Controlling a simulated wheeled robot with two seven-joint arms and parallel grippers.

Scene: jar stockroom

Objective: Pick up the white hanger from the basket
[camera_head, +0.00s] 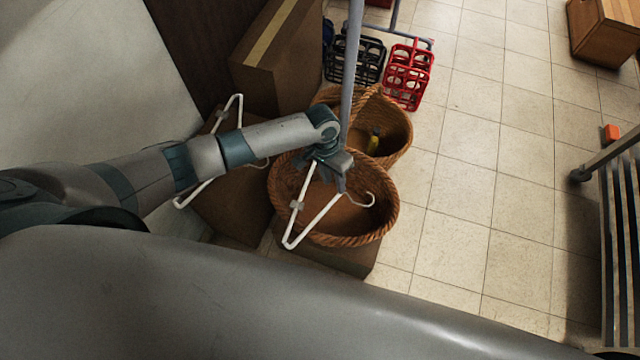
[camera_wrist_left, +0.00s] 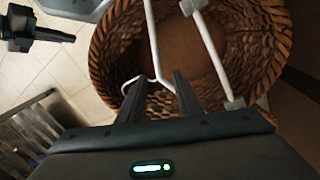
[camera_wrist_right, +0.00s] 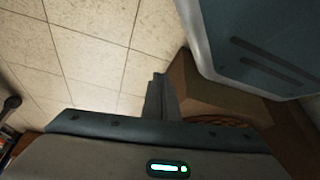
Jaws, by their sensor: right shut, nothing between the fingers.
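The white hanger (camera_head: 317,222) is at the round wicker basket (camera_head: 384,225); its lower corner overlaps the near rim and its hook points right. My left gripper (camera_head: 342,178) is above the basket, close to the hanger's upper part. In the left wrist view, the open fingers (camera_wrist_left: 157,95) point into the basket (camera_wrist_left: 255,50), with the hanger (camera_wrist_left: 207,42) ahead of them and its hook near the gap. I cannot tell if they touch. My right gripper (camera_wrist_right: 160,97) is shut and empty in the right wrist view, away from the hanger.
A second white hanger (camera_head: 190,196) lies on a cardboard box (camera_head: 228,212) left of the basket. Another wicker basket (camera_head: 400,135) stands behind, with a yellow item inside. Black (camera_head: 362,62) and red (camera_head: 408,76) bottle carriers are further back.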

